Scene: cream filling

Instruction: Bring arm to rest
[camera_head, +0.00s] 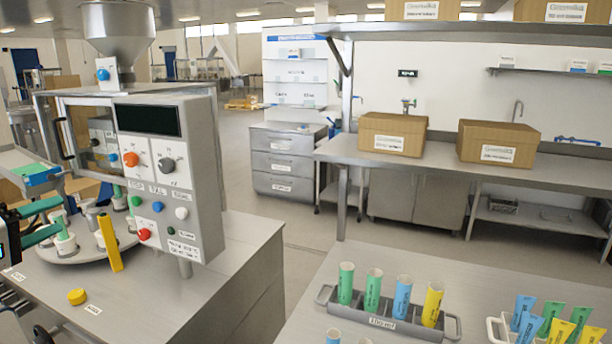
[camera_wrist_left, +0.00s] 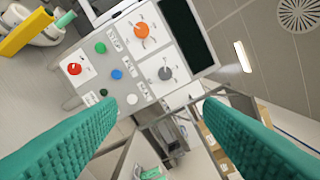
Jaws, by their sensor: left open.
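My left gripper (camera_head: 58,216) is at the left edge of the head view, beside the rotary table of the filling machine. Its two green ribbed fingers are spread apart with nothing between them; they also show wide apart in the left wrist view (camera_wrist_left: 160,108). The machine's grey control panel (camera_head: 150,190) with coloured knobs and buttons stands to the right of the gripper, and is tilted in the left wrist view (camera_wrist_left: 127,75). My right gripper is not in view.
A yellow cap (camera_head: 77,296) lies on the machine's steel top. A grey rack (camera_head: 386,322) holding green, blue and yellow tubes stands on the front right table. A white rack with several tubes is at the right. Cardboard boxes (camera_head: 393,134) stand on the back bench.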

